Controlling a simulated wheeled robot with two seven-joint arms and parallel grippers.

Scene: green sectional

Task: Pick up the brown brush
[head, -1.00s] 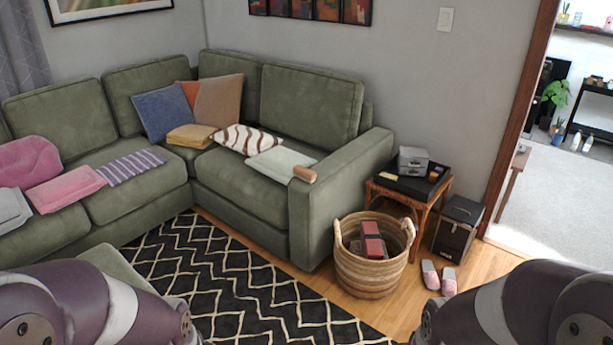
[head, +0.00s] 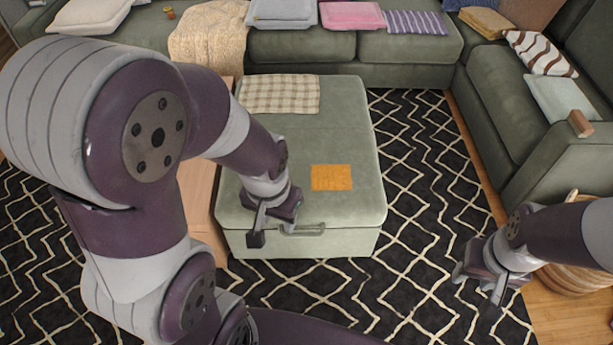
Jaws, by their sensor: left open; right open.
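The brown brush (head: 580,123) appears to be the small brown block-like thing lying on the right sofa's armrest, near the right edge of the head view. Its bristles cannot be made out. My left gripper (head: 274,228) is open and empty, in front of the green ottoman's near side by its handle. It is far to the left of the brush. My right gripper (head: 479,286) is open and empty over the patterned rug, lower in the picture and left of the brush, well apart from it.
The green ottoman (head: 349,112) holds a checked cloth (head: 279,94) and an orange cloth (head: 331,178). The green sectional (head: 410,45) runs along the back and right. A wicker basket (head: 572,280) stands partly behind my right arm. Rug (head: 428,170) lies open between ottoman and sofa.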

